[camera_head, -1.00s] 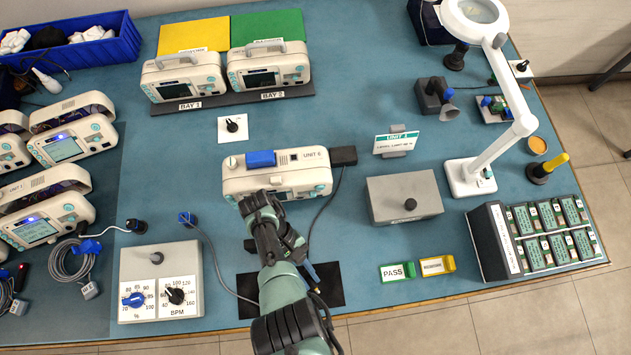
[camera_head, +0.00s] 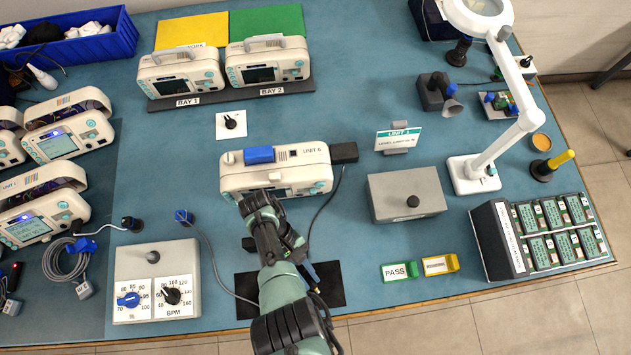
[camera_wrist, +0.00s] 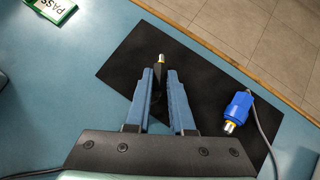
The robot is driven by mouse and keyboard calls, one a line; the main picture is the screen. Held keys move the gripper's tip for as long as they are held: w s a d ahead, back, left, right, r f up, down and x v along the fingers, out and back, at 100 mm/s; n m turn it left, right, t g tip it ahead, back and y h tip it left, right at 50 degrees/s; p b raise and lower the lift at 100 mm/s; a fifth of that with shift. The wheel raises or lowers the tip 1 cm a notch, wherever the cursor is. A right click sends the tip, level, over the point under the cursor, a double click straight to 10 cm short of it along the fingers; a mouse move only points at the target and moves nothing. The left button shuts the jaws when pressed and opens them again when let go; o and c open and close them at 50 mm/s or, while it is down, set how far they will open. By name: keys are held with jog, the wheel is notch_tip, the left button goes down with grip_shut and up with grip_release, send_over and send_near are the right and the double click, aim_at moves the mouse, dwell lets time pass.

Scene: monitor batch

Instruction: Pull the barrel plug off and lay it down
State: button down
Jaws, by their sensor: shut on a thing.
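My gripper (camera_wrist: 164,72) is shut on a small black barrel plug (camera_wrist: 160,76) with a gold tip. The tip sticks out past the blue fingers, free of any socket, above the black mat (camera_wrist: 215,75). I cannot tell the height above the mat. In the head view my arm covers much of the mat (camera_head: 335,290), and the fingers (camera_head: 313,272) show only in part. A blue connector (camera_wrist: 238,108) with a metal end and a grey cable lies on the mat, beside the gripper in the wrist view. Unit 6 (camera_head: 240,178) stands behind my arm.
A black block (camera_head: 344,152) with a cable sits at the right of unit 6. A grey box (camera_head: 385,205), PASS card (camera_head: 400,271) and yellow card (camera_head: 440,264) are to the right. A dial box (camera_head: 150,262) is at left. The mat's right part is clear.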

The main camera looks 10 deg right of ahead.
jog(key=c, duration=0.7)
grip_release()
jog(key=v, duration=1.2)
jog(key=shift+b, duration=0.3)
